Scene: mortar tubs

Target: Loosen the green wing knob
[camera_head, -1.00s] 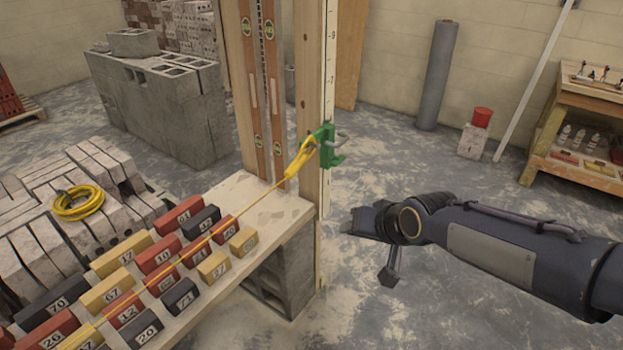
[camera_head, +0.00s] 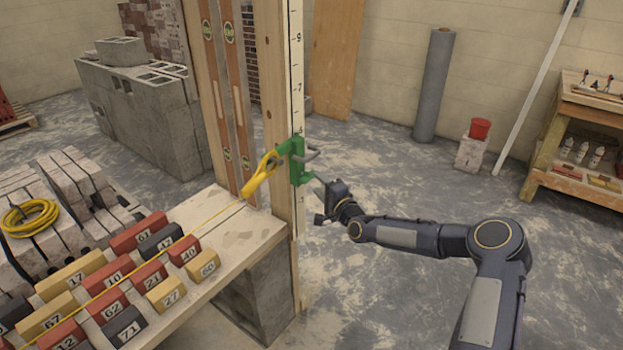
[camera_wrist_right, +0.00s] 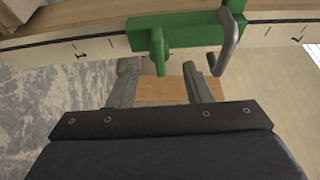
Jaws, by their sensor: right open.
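The green clamp (camera_head: 298,162) is fixed on the upright wooden post with a measuring scale. In the right wrist view, the green wing knob (camera_wrist_right: 159,52) sticks out from the clamp body (camera_wrist_right: 190,32) towards my right gripper. My right gripper (camera_wrist_right: 166,80) is open, its two fingers pointing at the clamp. The knob is in line with the gap between the fingertips and looks just beyond them; I cannot tell whether they touch. In the head view the right gripper (camera_head: 322,196) is just right of and below the clamp. My left gripper is not in view.
A bent grey metal bar (camera_wrist_right: 231,42) on the clamp is close to the right finger. A yellow line (camera_head: 262,175) runs from the clamp over numbered bricks on a plank (camera_head: 235,235).

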